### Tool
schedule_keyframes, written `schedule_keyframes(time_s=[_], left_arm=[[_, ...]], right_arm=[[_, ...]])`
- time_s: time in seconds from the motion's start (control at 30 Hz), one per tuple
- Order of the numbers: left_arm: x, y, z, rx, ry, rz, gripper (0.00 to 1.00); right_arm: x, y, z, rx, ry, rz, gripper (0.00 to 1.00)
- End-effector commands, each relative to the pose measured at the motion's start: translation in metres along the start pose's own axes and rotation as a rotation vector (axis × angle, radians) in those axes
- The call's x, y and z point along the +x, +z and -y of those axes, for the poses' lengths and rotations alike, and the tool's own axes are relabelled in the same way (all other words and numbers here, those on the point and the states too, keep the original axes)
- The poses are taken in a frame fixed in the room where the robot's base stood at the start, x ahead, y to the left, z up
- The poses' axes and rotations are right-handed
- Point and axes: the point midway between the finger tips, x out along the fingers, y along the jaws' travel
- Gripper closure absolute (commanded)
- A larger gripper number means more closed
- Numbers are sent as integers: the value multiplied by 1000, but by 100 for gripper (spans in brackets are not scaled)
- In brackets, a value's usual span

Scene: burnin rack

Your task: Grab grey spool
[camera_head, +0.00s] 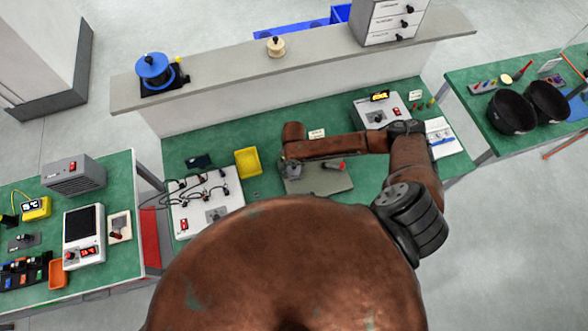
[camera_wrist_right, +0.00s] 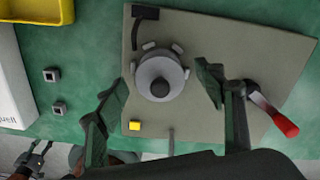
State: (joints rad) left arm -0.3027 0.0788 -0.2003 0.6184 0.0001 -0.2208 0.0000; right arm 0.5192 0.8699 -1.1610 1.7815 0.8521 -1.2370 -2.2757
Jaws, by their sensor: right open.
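The grey spool (camera_wrist_right: 160,78), round with a black knob at its centre, sits on a grey-olive plate (camera_wrist_right: 220,45) in the right wrist view. My right gripper (camera_wrist_right: 161,84) is open, with one finger on each side of the spool and visible gaps between. In the head view, my right gripper (camera_head: 291,168) is above the left part of the plate (camera_head: 330,183); I cannot make out the spool there. A small dark two-fingered shape, apparently my left gripper (camera_wrist_right: 38,158), shows at the wrist view's lower left; its jaw state is unclear.
A red-handled lever (camera_wrist_right: 275,115) lies close to the right finger. A yellow button (camera_wrist_right: 134,126) and black block (camera_wrist_right: 145,13) are on the plate. A yellow tray (camera_head: 248,162) and wired white board (camera_head: 207,205) stand left. A blue spool (camera_head: 153,66) and tan spool (camera_head: 275,46) stand on the ledge.

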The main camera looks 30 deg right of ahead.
Motion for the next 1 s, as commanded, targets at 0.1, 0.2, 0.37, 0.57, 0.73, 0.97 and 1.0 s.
schedule_keyframes(time_s=[0.1,0.2,0.37,0.57,0.73,0.97,1.0], left_arm=[[-1,-7,1,1,-1,-9,60],[-1,-8,1,1,-1,-11,60],[-1,-8,1,1,-1,-10,60],[-1,-6,2,1,-2,-8,60],[-1,-4,2,1,-2,-5,60],[-1,-4,2,1,-2,-4,60],[-1,-4,2,1,-2,-4,60]], right_arm=[[7,0,0,1,0,0,37],[7,-1,0,2,0,0,37],[7,-1,0,2,0,0,41],[7,-1,0,2,0,0,55],[7,-1,0,2,0,0,66],[7,-1,0,2,0,0,81],[7,-1,0,2,0,0,81]])
